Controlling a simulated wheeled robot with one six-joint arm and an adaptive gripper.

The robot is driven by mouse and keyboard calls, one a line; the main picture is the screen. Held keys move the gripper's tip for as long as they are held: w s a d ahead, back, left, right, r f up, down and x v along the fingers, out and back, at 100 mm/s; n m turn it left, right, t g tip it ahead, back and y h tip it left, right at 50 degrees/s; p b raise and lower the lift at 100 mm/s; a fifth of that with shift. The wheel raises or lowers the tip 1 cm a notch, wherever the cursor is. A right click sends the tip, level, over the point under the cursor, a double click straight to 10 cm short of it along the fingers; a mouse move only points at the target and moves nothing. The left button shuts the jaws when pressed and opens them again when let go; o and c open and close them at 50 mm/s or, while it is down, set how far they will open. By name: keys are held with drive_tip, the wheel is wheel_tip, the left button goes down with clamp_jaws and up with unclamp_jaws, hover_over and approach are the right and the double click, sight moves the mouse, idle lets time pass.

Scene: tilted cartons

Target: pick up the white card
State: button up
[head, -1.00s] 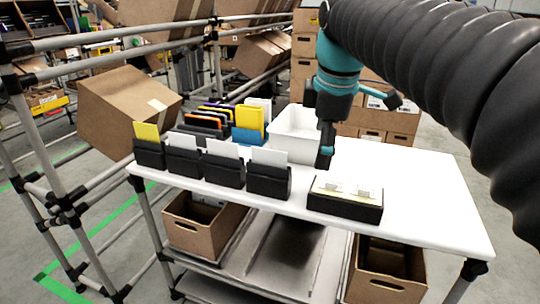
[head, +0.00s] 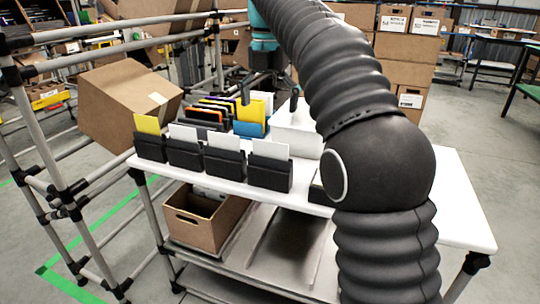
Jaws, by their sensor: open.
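Several white cards show in the head view. Three stand in black holders in the front row on the white table: a left one (head: 183,133), a middle one (head: 223,141) and a right one (head: 270,150). Which one is meant cannot be told. My gripper (head: 269,93) is open, its dark fingers apart and pointing down, over the back rows of cards near a yellow card (head: 259,104). I see nothing held. The white card that stood in the back row near the yellow one is hard to make out behind the gripper.
A front-left holder has a yellow card (head: 146,124). A white bin (head: 297,136) stands behind the right holder, partly hidden by my arm. My arm also covers most of the black box on the right. A tilted carton (head: 125,105) is at left.

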sight(270, 147)
wheel_tip(270, 147, down, 11)
drive_tip(key=b, duration=0.3)
drive_tip(key=shift+d+b, duration=0.1)
drive_tip(key=shift+b, duration=0.2)
drive_tip(key=c, duration=0.5)
drive_tip(key=shift+o, duration=0.2)
